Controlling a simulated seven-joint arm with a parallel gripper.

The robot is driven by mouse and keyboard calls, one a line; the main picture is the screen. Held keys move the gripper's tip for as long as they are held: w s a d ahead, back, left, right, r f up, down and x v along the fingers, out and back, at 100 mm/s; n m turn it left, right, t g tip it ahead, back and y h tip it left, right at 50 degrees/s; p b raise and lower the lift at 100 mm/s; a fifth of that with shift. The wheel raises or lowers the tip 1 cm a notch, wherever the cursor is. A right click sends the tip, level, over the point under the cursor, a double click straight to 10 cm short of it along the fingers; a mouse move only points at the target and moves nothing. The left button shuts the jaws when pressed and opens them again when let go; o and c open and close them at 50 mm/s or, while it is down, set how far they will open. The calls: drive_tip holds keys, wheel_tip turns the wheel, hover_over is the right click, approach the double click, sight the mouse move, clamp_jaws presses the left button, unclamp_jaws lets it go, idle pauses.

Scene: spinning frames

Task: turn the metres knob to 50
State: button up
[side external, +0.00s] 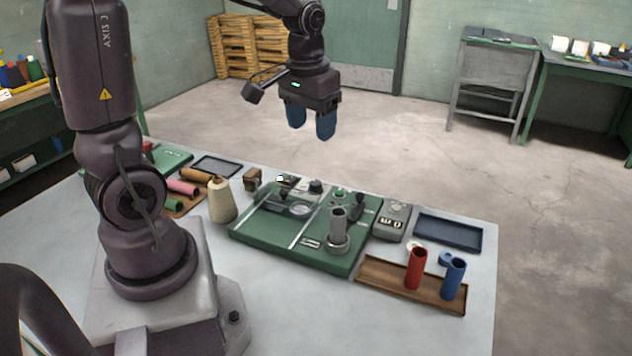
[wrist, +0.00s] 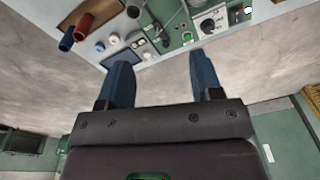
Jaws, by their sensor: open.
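My gripper (side external: 311,136) is open and empty, high above the far side of the bench, its blue fingers pointing down. Its two fingers also show in the wrist view (wrist: 159,62), apart with nothing between them. A small dark knob (side external: 316,186) stands at the back of the green machine base (side external: 262,228). In the wrist view a dark knob on a pale dial plate (wrist: 208,26) sits beyond the right fingertip. A grey box with a small display (side external: 393,221) stands right of the base. No metres label or setting is readable, so I cannot confirm which control is the metres knob.
A grey tube (side external: 338,226) stands upright on the base. A wooden tray (side external: 385,283) holds a red tube (side external: 415,268) and a blue tube (side external: 453,279). A dark blue tray (side external: 448,233) lies at the right. A yarn cone (side external: 221,201) stands left. Air around my gripper is clear.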

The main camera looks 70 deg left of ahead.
sight(316, 182)
drive_tip(key=w+a+f+n+g, duration=0.1)
drive_tip(key=w+a+f+n, duration=0.3)
drive_tip(key=a+f, duration=0.3)
drive_tip(key=w+a+f+n, duration=0.4)
drive_tip(key=a+f, duration=0.1)
drive_tip(key=a, duration=0.5)
drive_tip(key=f, duration=1.2)
drive_tip(key=shift+s+f, duration=0.25)
drive_tip(key=shift+s, duration=0.1)
drive_tip(key=c, duration=0.9)
